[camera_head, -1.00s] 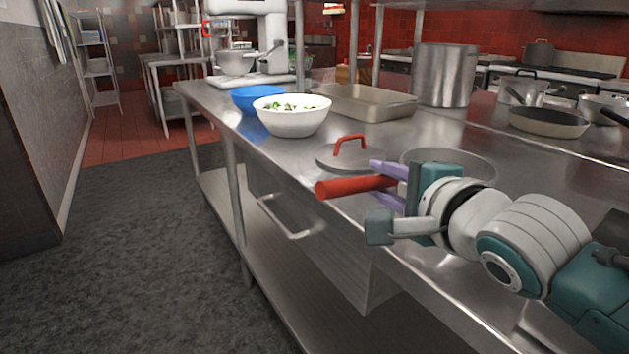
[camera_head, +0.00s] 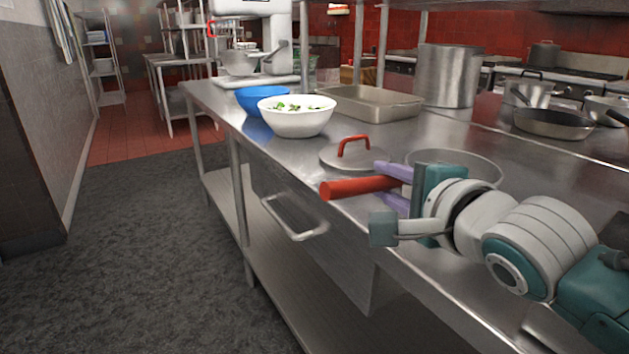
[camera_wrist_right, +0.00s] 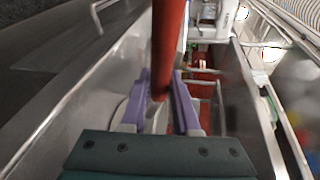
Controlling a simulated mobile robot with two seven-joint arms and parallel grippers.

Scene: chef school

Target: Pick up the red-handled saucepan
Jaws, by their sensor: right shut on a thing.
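The saucepan (camera_head: 456,157) is at the front edge of the steel counter, its round rim partly hidden behind my right gripper. In the right wrist view the red handle (camera_wrist_right: 168,45) runs up from between the purple fingers (camera_wrist_right: 160,98). A lid with a red grip (camera_head: 352,153) lies on the counter just behind the handle. My left gripper is not in view.
On the counter (camera_head: 260,143) stand a white bowl with greens (camera_head: 297,122), a blue bowl (camera_head: 255,104), a metal tray (camera_head: 368,112), a tall stockpot (camera_head: 447,76) and a frying pan (camera_head: 553,124). A drawer handle (camera_head: 294,222) sticks out below. The floor at left is clear.

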